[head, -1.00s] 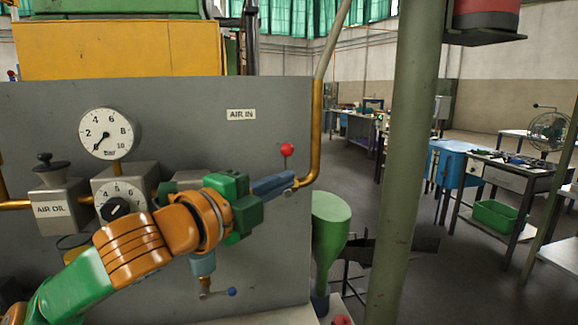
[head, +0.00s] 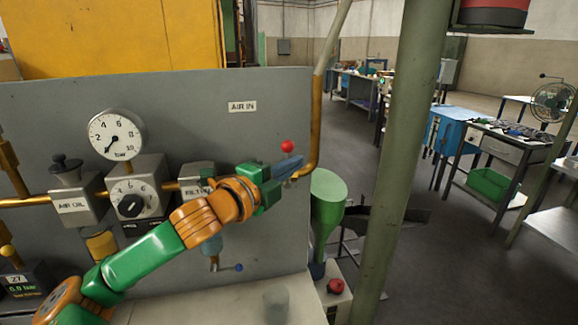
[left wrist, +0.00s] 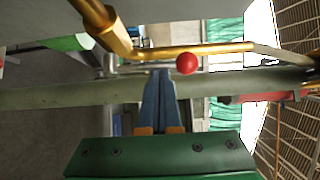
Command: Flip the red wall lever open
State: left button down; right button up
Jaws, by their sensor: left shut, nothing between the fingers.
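The red wall lever shows as a red ball knob (head: 287,146) on the grey panel, beside the brass pipe at the panel's right edge. Its stem is mostly hidden behind my left gripper in the head view. The knob also shows in the left wrist view (left wrist: 187,64), just right of the fingertips and in front of the brass pipe. My left gripper (head: 301,160) is shut and empty, with its blue fingers just below and right of the knob. The fingers (left wrist: 160,72) are together in the left wrist view. I cannot tell whether they touch the lever. My right gripper is not in view.
The brass pipe (head: 316,125) rises close to the fingertips. A pressure gauge (head: 117,134) and the air oil unit (head: 75,198) are on the panel's left. A blue-knobbed lever (head: 239,267) sits below my arm. A green post (head: 403,150) stands to the right.

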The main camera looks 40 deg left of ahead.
pick_arm(q)
jog(key=shift+s+a, duration=0.1)
jog(key=shift+a, duration=0.1)
dwell(0.3)
jog(key=s+a+f+n+t+y+b, duration=0.1)
jog(key=s+f+n+t+y+b, duration=0.1)
jog(key=n+y+b, duration=0.6)
jog(key=s+a+f+n+t+y+b, duration=0.2)
jog(key=n+y+b, duration=0.5)
jog(key=n+b, duration=0.6)
jog(key=shift+a+f+t+y, duration=0.3)
jog(key=shift+f+y, duration=0.1)
jog(key=shift+f, duration=0.3)
jog(key=shift+d+f, duration=0.1)
jog(key=shift+f, duration=0.05)
dwell(0.3)
